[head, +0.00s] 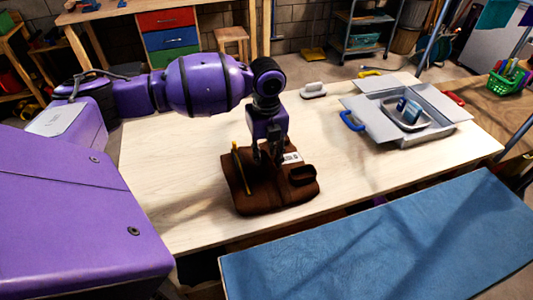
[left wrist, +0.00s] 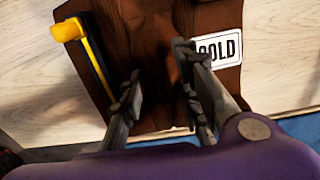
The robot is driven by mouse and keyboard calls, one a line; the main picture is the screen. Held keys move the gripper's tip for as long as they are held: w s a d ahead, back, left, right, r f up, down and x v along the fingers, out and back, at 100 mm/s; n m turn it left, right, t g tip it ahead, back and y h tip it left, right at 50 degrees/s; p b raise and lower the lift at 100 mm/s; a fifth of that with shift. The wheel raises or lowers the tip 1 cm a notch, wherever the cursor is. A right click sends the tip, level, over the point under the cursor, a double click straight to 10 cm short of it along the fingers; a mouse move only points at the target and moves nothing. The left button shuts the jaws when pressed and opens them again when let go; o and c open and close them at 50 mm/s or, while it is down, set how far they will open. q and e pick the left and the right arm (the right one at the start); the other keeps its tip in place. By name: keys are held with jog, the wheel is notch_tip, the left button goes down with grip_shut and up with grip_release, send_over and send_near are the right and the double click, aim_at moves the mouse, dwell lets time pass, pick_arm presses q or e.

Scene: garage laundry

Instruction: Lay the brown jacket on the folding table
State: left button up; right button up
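The brown jacket (head: 262,199) lies as a flat, folded-looking bundle on the light wooden table (head: 198,186), near its front edge. A white label reading "SOLD" or "COLD" (left wrist: 219,48) is on it. My left gripper (head: 267,158) points down over the middle of the jacket. In the left wrist view the fingers of the gripper (left wrist: 160,68) are apart, with brown jacket cloth (left wrist: 157,40) below and between them. I cannot tell whether the fingertips touch the cloth. My right gripper is not in view.
A yellow-and-black tool (head: 238,165) lies on the jacket's left side. A grey open box (head: 428,132) with a blue item stands at the table's right, and a small white object (head: 313,90) at the back. A blue surface (head: 390,245) lies in front.

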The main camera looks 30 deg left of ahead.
aim_at(267, 156)
pick_arm(q)
notch_tip(267, 156, up, 12)
jog(key=shift+r, duration=0.15)
dwell(0.6)
dwell(0.6)
